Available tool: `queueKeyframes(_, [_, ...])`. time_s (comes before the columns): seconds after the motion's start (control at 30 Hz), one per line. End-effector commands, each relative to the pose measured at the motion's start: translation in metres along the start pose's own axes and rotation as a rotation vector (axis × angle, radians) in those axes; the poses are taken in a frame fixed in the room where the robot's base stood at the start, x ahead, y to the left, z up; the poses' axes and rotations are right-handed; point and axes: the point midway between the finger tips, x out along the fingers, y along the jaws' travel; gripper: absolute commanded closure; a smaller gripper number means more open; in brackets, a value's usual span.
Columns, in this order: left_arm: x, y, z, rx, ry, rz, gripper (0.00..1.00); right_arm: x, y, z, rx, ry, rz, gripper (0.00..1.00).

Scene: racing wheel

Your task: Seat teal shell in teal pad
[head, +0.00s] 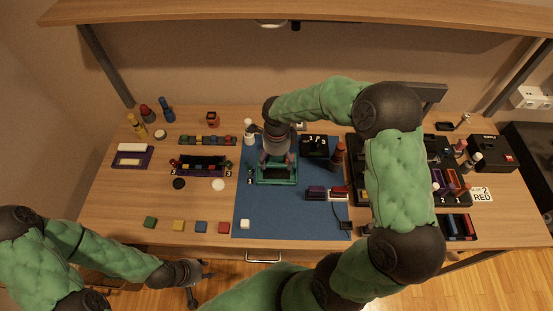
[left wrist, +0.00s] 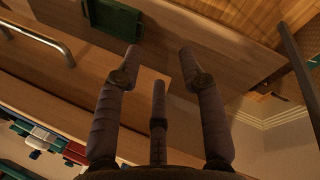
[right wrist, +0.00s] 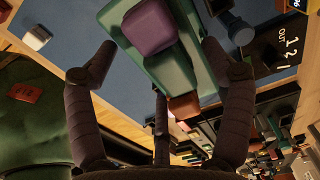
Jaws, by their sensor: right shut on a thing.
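A teal piece with a rectangular outline (head: 277,182) lies on the blue mat (head: 290,220), under my right gripper (head: 277,160). The head view does not clearly separate shell from pad. In the right wrist view my right gripper (right wrist: 160,52) has its fingers on either side of the teal piece (right wrist: 172,72), shut on what looks like the teal shell. A purple block (right wrist: 150,28) and a reddish-brown block (right wrist: 184,105) show against the teal there. Whether the shell sits fully in the pad is hidden. My left gripper (head: 205,275) is open and empty, off the table's front edge.
A black box marked with numbers (head: 314,146) stands right of the teal piece, and a white bottle (head: 250,132) left of it. Purple (head: 315,192) and red (head: 339,191) blocks lie to its right. Several coloured squares line the front. The mat's front part is mostly clear.

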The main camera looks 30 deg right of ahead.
Motion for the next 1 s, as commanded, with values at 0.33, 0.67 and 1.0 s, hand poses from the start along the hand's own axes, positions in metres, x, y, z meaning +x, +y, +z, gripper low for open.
queueKeyframes(0.33, [0.024,-0.008,-0.001,0.000,0.000,0.000,0.60,0.029,0.000,0.000,-0.001,0.000,0.000,0.53])
queueKeyframes(0.67, [0.044,-0.016,-0.002,0.000,0.000,0.000,0.60,0.054,0.000,0.000,-0.001,0.000,0.000,0.53])
queueKeyframes(1.0, [0.046,-0.017,-0.002,0.000,0.000,0.000,0.60,0.058,0.000,0.000,-0.001,0.000,0.000,0.53])
